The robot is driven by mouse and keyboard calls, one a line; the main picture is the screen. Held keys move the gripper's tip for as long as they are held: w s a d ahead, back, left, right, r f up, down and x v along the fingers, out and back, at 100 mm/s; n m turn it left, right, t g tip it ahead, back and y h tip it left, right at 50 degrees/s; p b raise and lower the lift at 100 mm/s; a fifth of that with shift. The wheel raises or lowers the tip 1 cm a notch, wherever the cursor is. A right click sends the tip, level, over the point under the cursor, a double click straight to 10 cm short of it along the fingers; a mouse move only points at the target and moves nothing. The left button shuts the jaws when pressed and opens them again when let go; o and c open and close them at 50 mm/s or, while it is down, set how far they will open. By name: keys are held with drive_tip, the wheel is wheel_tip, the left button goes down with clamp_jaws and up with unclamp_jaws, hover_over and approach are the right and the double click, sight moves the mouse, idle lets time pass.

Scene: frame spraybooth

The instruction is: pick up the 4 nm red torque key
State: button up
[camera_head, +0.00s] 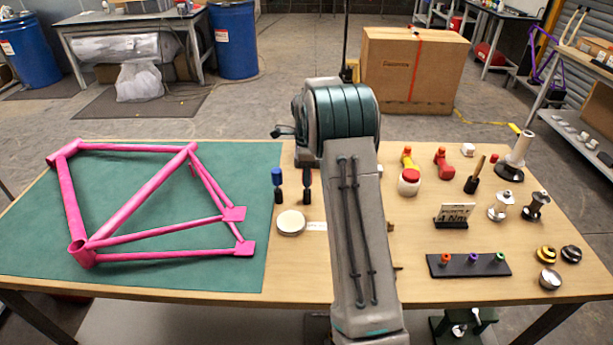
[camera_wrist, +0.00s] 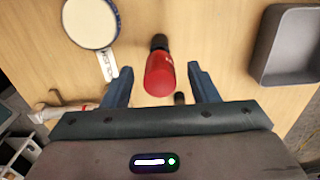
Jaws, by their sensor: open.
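In the wrist view the red torque key (camera_wrist: 160,74) shows as a rounded red handle with a black end at the top. I cannot tell whether it stands or lies, and no marking on it can be read. My gripper (camera_wrist: 160,68) is open, with one dark blue finger on each side of the handle and a gap on both sides. In the head view my arm hides the key and my gripper.
A round pale-topped tin (camera_wrist: 90,22) with a white label is left of the key; a grey tray (camera_wrist: 265,72) is right. Blue-topped (camera_head: 277,182) and dark (camera_head: 306,185) tools stand left of my arm. The pink frame (camera_head: 150,236) lies on the green mat (camera_head: 40,225).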

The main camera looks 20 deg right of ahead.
drive_tip(key=shift+f, duration=0.95)
drive_tip(key=shift+c, duration=0.3)
drive_tip(key=c, duration=1)
drive_tip(key=shift+r, duration=0.1)
drive_tip(key=shift+c, duration=0.2)
